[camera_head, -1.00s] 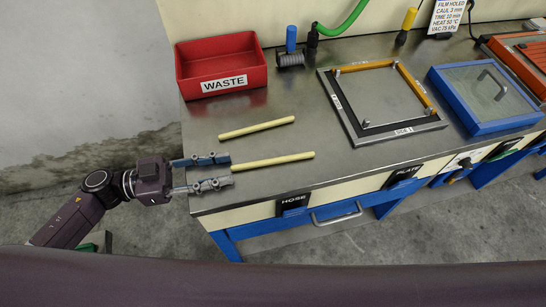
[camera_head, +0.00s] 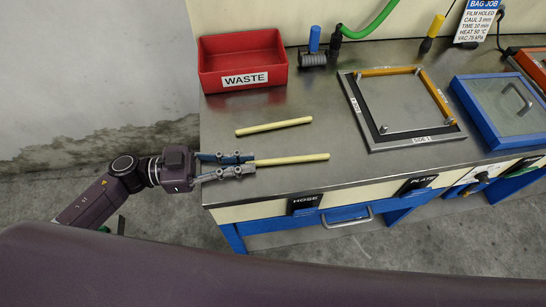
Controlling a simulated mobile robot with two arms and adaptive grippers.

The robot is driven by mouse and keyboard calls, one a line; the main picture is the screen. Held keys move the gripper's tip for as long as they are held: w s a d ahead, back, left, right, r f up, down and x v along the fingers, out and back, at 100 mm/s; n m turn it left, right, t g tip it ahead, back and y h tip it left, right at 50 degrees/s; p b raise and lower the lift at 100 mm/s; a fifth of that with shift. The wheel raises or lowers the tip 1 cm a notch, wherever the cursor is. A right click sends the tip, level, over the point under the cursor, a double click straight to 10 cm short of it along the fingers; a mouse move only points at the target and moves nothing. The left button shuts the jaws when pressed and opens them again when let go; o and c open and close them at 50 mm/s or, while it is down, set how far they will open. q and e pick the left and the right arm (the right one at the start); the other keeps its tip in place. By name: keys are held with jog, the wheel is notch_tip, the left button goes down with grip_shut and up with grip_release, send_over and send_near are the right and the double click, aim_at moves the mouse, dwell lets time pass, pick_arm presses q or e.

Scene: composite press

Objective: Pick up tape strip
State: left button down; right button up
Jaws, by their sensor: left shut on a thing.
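Two pale yellow tape strips lie at the left part of the steel bench top. The far tape strip (camera_head: 274,127) lies free, slightly slanted. The near tape strip (camera_head: 294,159) has its left end between the fingers of my left gripper (camera_head: 250,163), which is shut on it. The rest of that strip sticks out to the right, over the bench. I cannot tell whether it touches the bench top. My right gripper is not in view.
A red waste bin (camera_head: 228,82) stands behind the strips, with a dark spool (camera_head: 312,60) to its right. A square frame with yellow strips (camera_head: 392,71) and a blue-framed glass panel (camera_head: 500,99) lie further right. The bench's front edge is close to my gripper.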

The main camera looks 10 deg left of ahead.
pick_arm(q)
notch_tip(320, 180, up, 20)
jog(key=shift+p, duration=0.4)
dwell(0.8)
